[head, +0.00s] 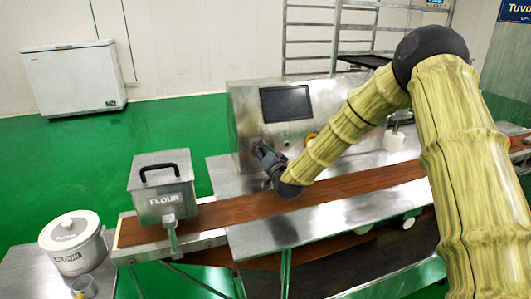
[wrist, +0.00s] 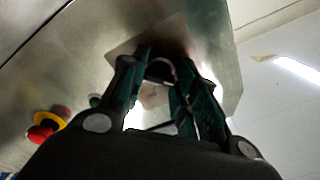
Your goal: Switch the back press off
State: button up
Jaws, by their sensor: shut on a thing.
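The steel encrusting machine (head: 243,112) stands behind the belt, with a dark screen (head: 286,103) on its front panel. My gripper (head: 264,158) is at the left part of that panel, below and left of the screen. In the wrist view my gripper (wrist: 165,78) has its two green-padded fingers around a small rounded switch knob (wrist: 160,70) on a pale square plate (wrist: 122,48). The gripper is shut on this knob. The fingers partly cover the knob, so its on or off position cannot be told. In the head view my gripper hides the knob.
A red button with a yellow ring (wrist: 47,127) sits on the panel beside the fingers. A brown conveyor belt (head: 245,208) runs below. A flour box (head: 163,188) stands at the belt's left end, and a white bucket (head: 73,243) at lower left.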

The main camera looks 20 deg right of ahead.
jog(key=shift+f, duration=0.15)
jog(key=o, duration=1)
jog(key=s, duration=1.2)
jog(key=shift+d, duration=0.2)
jog(key=shift+d, duration=0.1)
